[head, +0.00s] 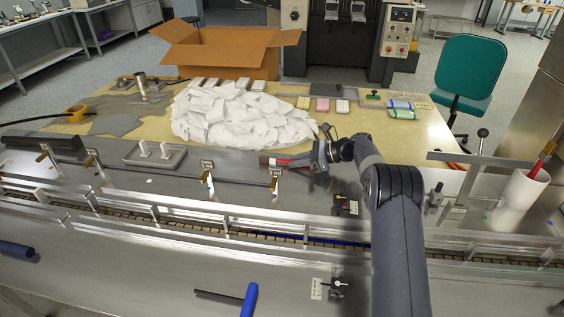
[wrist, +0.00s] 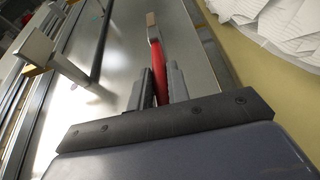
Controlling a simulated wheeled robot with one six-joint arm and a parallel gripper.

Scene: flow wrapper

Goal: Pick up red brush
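The red brush (head: 284,162) is at my gripper (head: 310,160), over the back strip of the metal machine top, in front of the white pile. In the wrist view the brush's red handle (wrist: 161,68) runs between the two grey fingers (wrist: 161,86), which press close on both sides of it. Its pale brown tip points away from my gripper. The handle's rear end is hidden by the gripper. I cannot tell whether the brush touches the metal top.
A heap of white packets (head: 235,115) lies behind, with an open cardboard box (head: 225,55) beyond. Metal rails (head: 200,222) run along the front. A post with a small tag (head: 275,180) stands near the brush tip. A white cup (head: 515,198) holding a red-handled tool stands right.

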